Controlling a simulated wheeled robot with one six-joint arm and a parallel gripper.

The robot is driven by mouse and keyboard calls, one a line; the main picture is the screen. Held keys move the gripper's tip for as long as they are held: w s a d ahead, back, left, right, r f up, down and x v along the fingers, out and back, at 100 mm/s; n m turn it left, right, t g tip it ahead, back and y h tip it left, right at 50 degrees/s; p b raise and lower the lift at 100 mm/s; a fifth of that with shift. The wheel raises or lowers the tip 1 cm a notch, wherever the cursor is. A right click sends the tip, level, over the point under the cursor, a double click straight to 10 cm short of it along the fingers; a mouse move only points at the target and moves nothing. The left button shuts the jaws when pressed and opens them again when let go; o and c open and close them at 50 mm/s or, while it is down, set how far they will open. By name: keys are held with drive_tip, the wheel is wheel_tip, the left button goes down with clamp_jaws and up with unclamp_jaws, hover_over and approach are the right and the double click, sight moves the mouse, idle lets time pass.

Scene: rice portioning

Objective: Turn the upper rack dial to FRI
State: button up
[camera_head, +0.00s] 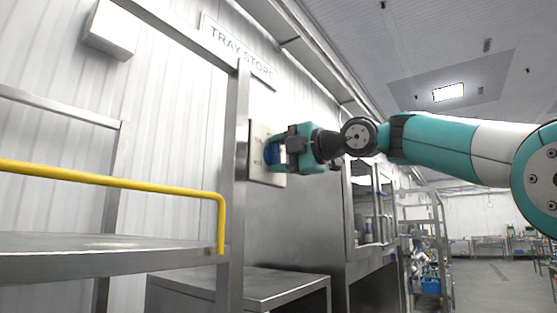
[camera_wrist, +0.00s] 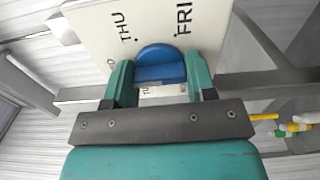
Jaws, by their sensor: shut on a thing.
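The dial's blue knob (camera_wrist: 161,65) sits between the two teal fingers of my gripper (camera_wrist: 160,82) in the wrist view, and the fingers are shut on it. Its pale plate (camera_wrist: 92,22) shows the labels THU and FRI with dots beside them; other labels are partly hidden by the gripper. Which label the knob points to cannot be told. In the head view my gripper (camera_head: 277,152) is at the plate (camera_head: 256,136) on the rack post, with a little of the blue knob (camera_head: 271,154) showing.
A metal rack post (camera_head: 236,120) stands left of the plate. A yellow rail (camera_head: 110,181) runs along the rack at left. A steel table (camera_head: 250,285) is below, and a steel cabinet (camera_head: 366,215) stands to the right. A TRAY STORE sign (camera_head: 238,50) hangs on the wall above.

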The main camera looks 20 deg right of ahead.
drive_tip(key=m, duration=0.6)
drive_tip(key=shift+m, duration=0.3)
drive_tip(key=m, duration=0.6)
drive_tip(key=m+p, duration=0.1)
drive_tip(key=m, duration=0.4)
drive_tip(key=shift+m+p, duration=0.3)
drive_tip(key=m+p, duration=0.1)
drive_tip(key=m, duration=0.5)
drive_tip(key=shift+f+p, duration=0.1)
drive_tip(key=shift+p, duration=0.2)
drive_tip(key=shift+m, duration=0.3)
drive_tip(key=o, duration=0.9)
drive_tip(key=shift+o, duration=0.2)
